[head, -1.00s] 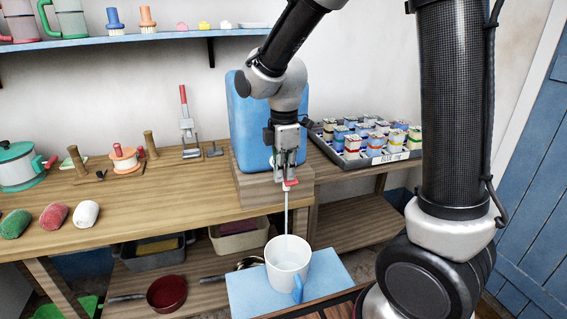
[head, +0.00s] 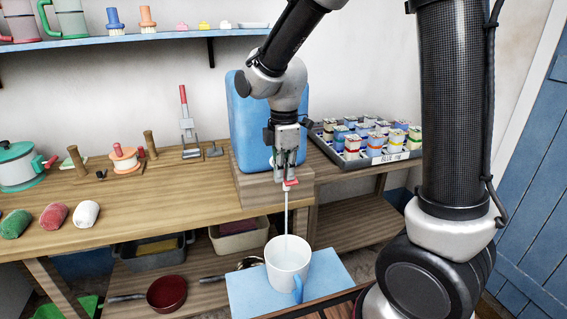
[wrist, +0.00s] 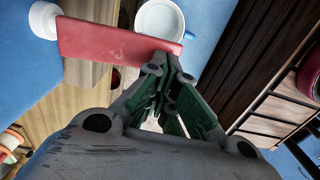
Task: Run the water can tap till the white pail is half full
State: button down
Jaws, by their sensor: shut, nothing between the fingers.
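The blue water can (head: 248,118) stands on a wooden block at the bench edge. Its red tap lever (head: 291,183) shows just under my gripper (head: 288,176), which is shut and empty with its fingertips at the lever. In the wrist view, the red lever (wrist: 110,42) lies by the shut fingertips (wrist: 168,62). A thin pale stream (head: 286,213) runs straight down from the tap into the white pail (head: 290,276). The pail stands upright, with a blue handle at its front. Its exact water level is hard to tell. The pail's round mouth also shows in the wrist view (wrist: 160,20).
The pail stands on a light blue surface (head: 240,292) below the bench. A grey tray of small cartons (head: 352,152) is right of the can. Brushes, rolled cloths and a green pot (head: 18,172) are on the left bench.

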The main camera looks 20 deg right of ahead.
jog(key=shift+r, duration=0.85)
notch_tip(320, 180, up, 14)
jog(key=shift+s, duration=0.25)
dwell(0.4)
dwell(0.8)
